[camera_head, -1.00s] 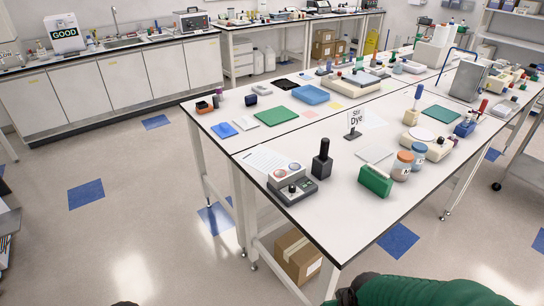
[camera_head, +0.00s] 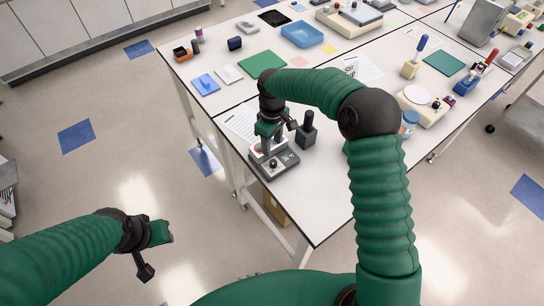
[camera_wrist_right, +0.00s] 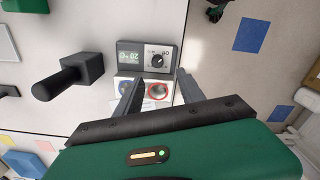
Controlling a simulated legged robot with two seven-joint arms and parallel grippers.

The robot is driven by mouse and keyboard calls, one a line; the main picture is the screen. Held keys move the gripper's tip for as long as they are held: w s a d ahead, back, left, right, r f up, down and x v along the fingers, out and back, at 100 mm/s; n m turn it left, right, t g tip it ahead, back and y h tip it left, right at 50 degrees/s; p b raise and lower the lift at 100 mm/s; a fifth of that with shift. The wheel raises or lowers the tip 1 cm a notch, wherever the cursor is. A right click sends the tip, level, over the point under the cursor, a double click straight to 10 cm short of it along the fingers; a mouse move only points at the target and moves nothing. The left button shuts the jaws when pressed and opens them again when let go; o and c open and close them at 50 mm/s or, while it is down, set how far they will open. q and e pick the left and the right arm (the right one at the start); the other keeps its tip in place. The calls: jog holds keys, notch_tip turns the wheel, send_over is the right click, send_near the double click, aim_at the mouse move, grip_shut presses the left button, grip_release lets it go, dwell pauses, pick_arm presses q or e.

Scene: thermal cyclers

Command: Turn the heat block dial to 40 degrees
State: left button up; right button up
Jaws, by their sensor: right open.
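The heat block (camera_head: 284,168) is a small grey unit near the front left edge of the white bench. Its black dial (camera_wrist_right: 158,59) sits beside a small lit display (camera_wrist_right: 129,59), which seems to read 20. In the head view the right gripper (camera_head: 272,133) hides part of the block. My left gripper (camera_head: 155,253) is open and empty over the floor.
A black block with an upright handle (camera_head: 306,131) stands close beside the heat block. A green mat (camera_head: 262,64), a blue tray (camera_head: 302,34) and a blue item (camera_head: 205,83) lie farther back. The bench's front corner is clear.

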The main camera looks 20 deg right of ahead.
aim_at(273, 161)
jog(key=f, duration=0.3)
jog(key=f+p, duration=0.1)
jog(key=f, duration=0.2)
jog(key=f+p, duration=0.1)
jog(key=f, duration=0.2)
jog(key=shift+w+d+f, duration=0.3)
jog(key=shift+w+d, duration=0.1)
jog(key=shift+s+a+f, duration=0.2)
jog(key=shift+f, duration=0.1)
pick_arm(q)
jog(key=shift+w+r, duration=0.2)
jog(key=shift+r, duration=0.35)
jog(key=shift+w+r, duration=0.15)
jog(key=shift+r, duration=0.35)
pick_arm(e)
jog(key=shift+w+a, duration=0.1)
jog(key=shift+a, duration=0.05)
jog(key=shift+w+f, duration=0.1)
jog(key=c, duration=0.5)
pick_arm(q)
jog(key=shift+w+d, duration=0.15)
jog(key=shift+d, duration=0.05)
pick_arm(e)
grip_shut()
